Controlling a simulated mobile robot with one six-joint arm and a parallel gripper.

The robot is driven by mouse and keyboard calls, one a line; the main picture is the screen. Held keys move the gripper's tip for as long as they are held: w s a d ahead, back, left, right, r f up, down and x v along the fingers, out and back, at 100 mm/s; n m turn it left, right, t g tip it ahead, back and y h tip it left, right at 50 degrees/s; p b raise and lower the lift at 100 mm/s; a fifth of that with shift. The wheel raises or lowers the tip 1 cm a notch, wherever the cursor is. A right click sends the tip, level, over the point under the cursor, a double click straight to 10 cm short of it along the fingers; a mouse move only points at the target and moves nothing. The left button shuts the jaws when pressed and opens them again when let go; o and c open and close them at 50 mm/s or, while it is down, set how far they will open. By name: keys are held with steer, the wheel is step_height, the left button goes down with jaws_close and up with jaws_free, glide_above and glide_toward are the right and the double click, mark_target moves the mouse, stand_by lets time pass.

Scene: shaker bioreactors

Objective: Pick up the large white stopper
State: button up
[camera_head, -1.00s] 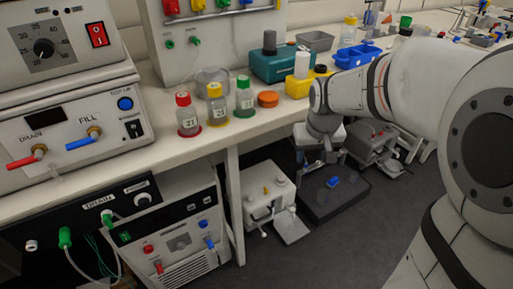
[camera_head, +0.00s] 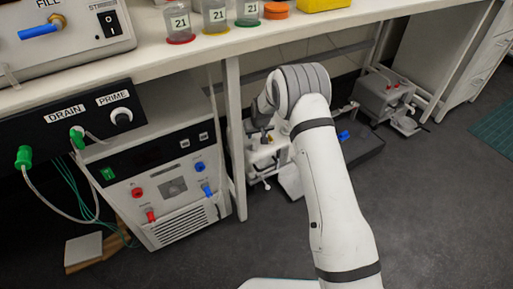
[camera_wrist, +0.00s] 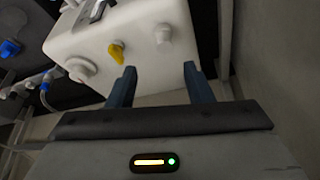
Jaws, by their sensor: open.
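My gripper (camera_wrist: 159,70) is open in the wrist view, its two blue-grey fingers apart with nothing between them. Beyond the fingertips is a white box-shaped device (camera_wrist: 135,25). On it are a round white stopper (camera_wrist: 80,68) at left, a yellow knob (camera_wrist: 116,52) in the middle, and another white stopper (camera_wrist: 162,33) just above and between the fingertips. Neither white stopper is touched. I cannot tell for sure which is the large one. In the head view my arm partly hides the device (camera_head: 262,155), under the bench.
The bench edge (camera_head: 190,55) runs above my arm. A bench leg (camera_head: 235,130) and a pump unit with knobs (camera_head: 170,190) stand left of the device. A dark platform with a blue part (camera_head: 344,135) lies to its right.

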mark_target(254, 142)
steer(key=b+x, duration=0.1)
steer(key=x, duration=0.2)
steer(key=b+x, duration=0.1)
steer(key=x, duration=0.2)
steer(key=b+x, duration=0.1)
steer(key=x, duration=0.2)
steer(key=shift+a+f+b, duration=0.1)
steer(key=shift+a+b, duration=0.2)
steer(key=shift+b, duration=0.1)
jaws_close()
